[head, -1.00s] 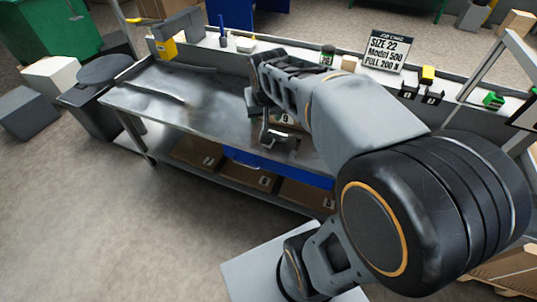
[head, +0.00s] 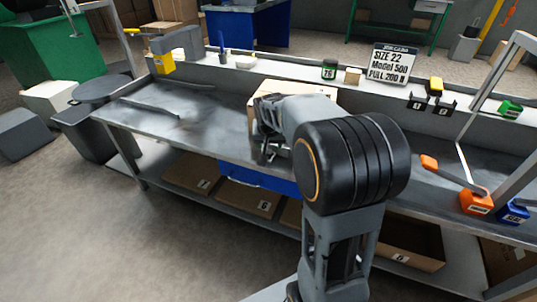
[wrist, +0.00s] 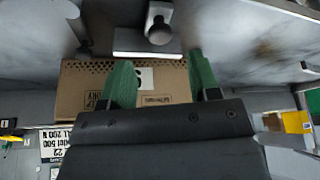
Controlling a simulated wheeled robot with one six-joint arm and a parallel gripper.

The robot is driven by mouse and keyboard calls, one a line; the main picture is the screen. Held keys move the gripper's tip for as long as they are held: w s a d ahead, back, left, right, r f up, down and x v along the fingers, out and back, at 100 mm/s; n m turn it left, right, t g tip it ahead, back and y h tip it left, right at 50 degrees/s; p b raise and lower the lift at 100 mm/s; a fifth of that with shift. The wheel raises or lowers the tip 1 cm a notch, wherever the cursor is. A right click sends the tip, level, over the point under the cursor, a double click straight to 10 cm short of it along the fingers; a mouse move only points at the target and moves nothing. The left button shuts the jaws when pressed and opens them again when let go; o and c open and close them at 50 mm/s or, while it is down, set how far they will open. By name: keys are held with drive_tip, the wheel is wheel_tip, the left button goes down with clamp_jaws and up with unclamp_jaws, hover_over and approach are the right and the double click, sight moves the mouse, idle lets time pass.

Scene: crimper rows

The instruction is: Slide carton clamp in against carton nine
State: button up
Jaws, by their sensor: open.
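A brown carton (wrist: 75,90) with a white label stands on the bench in the wrist view, which is upside down; its number is not readable there. The carton's top (head: 292,88) shows behind my arm in the head view. The metal carton clamp, with a flat pad (wrist: 147,43) and a round knob (wrist: 159,29), is beside the carton's face. My gripper (wrist: 162,78) is open, its two green fingers spread over the carton on the clamp's side. I cannot tell whether the pad touches the carton. In the head view my arm hides most of this.
The steel bench (head: 190,108) is mostly clear on the left. A job card (head: 390,65) reading size 22 stands on the back ledge. An orange-handled tool (head: 475,202) and a blue block (head: 513,213) sit at right. Numbered boxes (head: 245,197) fill the lower shelf.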

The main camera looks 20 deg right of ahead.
sight(269, 151)
drive_tip(key=shift+b+x, duration=0.75)
drive_tip(key=shift+x, duration=2.05)
clamp_jaws()
